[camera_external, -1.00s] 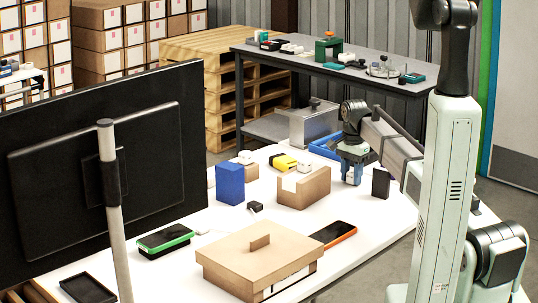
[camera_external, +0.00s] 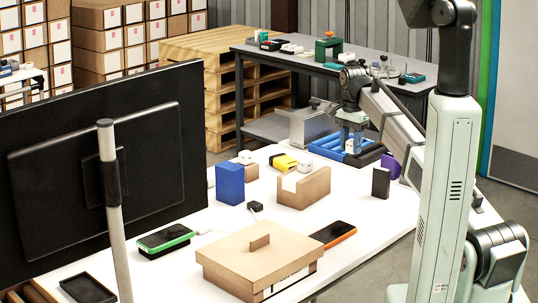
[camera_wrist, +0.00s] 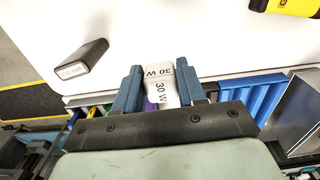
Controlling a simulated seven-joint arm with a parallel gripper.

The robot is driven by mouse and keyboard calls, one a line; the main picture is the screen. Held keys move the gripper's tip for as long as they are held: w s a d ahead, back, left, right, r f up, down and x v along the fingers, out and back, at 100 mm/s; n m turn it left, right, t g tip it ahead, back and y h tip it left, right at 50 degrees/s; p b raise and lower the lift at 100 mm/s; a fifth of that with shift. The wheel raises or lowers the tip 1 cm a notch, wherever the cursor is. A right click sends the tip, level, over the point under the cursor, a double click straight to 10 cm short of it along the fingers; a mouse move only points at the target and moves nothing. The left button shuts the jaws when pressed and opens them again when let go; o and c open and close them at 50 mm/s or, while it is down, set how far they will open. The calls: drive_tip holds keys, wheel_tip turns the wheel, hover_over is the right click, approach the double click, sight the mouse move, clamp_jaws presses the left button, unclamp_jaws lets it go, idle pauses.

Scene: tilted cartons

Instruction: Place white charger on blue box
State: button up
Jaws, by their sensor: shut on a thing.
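The white charger (camera_wrist: 162,88), marked "30 W", is between the blue fingers of my gripper (camera_wrist: 159,76) in the wrist view. In the external view the charger (camera_external: 350,146) shows small at the fingertips of my gripper (camera_external: 351,138), which is shut on it and holds it above the table's far right side. The blue box (camera_external: 230,184) stands upright on the white table, well to the left of my gripper. It does not show in the wrist view.
A cardboard tray (camera_external: 304,187) stands between the blue box and a black box (camera_external: 381,183). Behind it are a yellow item (camera_external: 284,163) and another white charger (camera_external: 304,166). A small black block (camera_external: 256,206) lies right of the blue box. A large monitor (camera_external: 100,170) stands at left.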

drive_tip(key=s+a+r, duration=0.2)
drive_tip(key=a+r, duration=0.1)
drive_tip(key=a, duration=0.7)
drive_tip(key=s+a+r, duration=0.1)
drive_tip(key=a+r, duration=0.2)
drive_tip(key=a, duration=0.7)
wheel_tip(320, 180, up, 4)
hover_over(227, 166)
drive_tip(key=shift+f, duration=4.5)
drive_tip(key=shift+f, duration=0.15)
drive_tip(key=o, duration=1.1)
drive_tip(key=shift+c, duration=0.2)
wheel_tip(227, 166, up, 12)
